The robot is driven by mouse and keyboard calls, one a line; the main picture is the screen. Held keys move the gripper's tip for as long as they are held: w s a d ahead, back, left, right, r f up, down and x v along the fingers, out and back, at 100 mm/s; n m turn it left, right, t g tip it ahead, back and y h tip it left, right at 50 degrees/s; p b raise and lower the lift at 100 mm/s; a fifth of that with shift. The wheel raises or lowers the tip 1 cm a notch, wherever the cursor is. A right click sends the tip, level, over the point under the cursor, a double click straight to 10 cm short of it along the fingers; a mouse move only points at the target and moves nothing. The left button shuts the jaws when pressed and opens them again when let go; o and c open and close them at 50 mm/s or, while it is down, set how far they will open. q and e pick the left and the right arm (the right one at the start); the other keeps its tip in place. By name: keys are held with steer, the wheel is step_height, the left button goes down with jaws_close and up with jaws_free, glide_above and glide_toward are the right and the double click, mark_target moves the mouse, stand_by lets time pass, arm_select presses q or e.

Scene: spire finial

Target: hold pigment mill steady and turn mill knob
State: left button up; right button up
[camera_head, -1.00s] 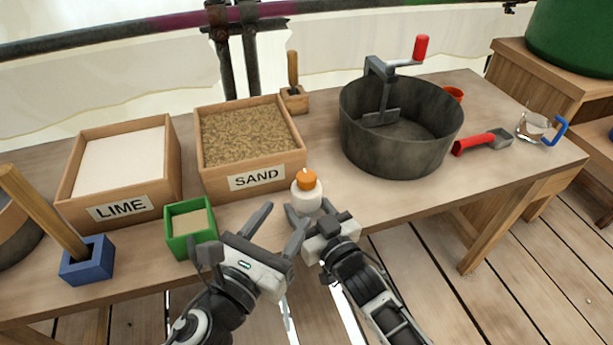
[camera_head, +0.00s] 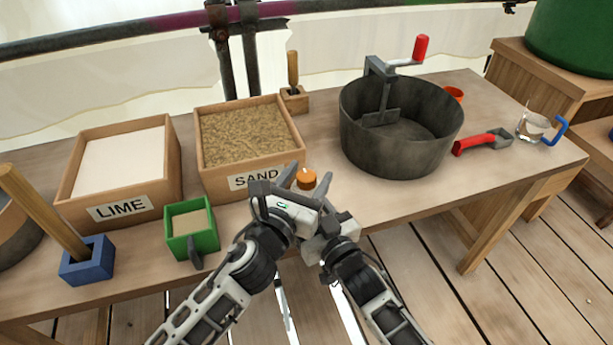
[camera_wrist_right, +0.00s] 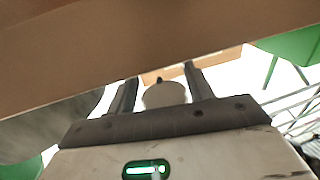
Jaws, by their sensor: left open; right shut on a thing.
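The pigment mill is a small white body (camera_wrist_right: 165,95) with an orange mill knob (camera_head: 306,178) on top, at the table's front edge. My right gripper (camera_wrist_right: 163,82) is shut on the white body, one finger on each side. My left gripper (camera_head: 304,184) is open, its fingers reaching up on either side of the orange knob. Whether they touch the knob I cannot tell. In the head view, the left gripper hides most of the white body and my right fingers.
A green box (camera_head: 205,240), the LIME box (camera_head: 118,208) and the SAND box (camera_head: 298,150) stand left of the mill. A big grey pan (camera_head: 400,155) with a red-handled crank (camera_head: 421,48) stands right. Further right are a red scoop (camera_head: 473,144) and a blue-handled jug (camera_head: 532,128).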

arm_select(q)
steer(key=c, duration=1)
steer(key=shift+o, duration=0.2)
steer(key=shift+m+g+h, duration=0.3)
steer(key=shift+h, duration=0.1)
steer(key=shift+r+h, duration=0.1)
steer(key=shift+h, duration=0.2)
steer(key=m+g+h, duration=0.5)
steer(key=shift+w+h, duration=0.1)
steer(key=shift+h, duration=0.2)
steer(key=m+g+h, duration=0.2)
steer(key=m+g, duration=0.1)
steer(key=g, duration=0.2)
steer(key=shift+m, duration=0.3)
steer(key=shift+m+g+h, duration=0.7)
steer(key=shift+m+g, duration=0.8)
steer(key=shift+g, duration=1.1)
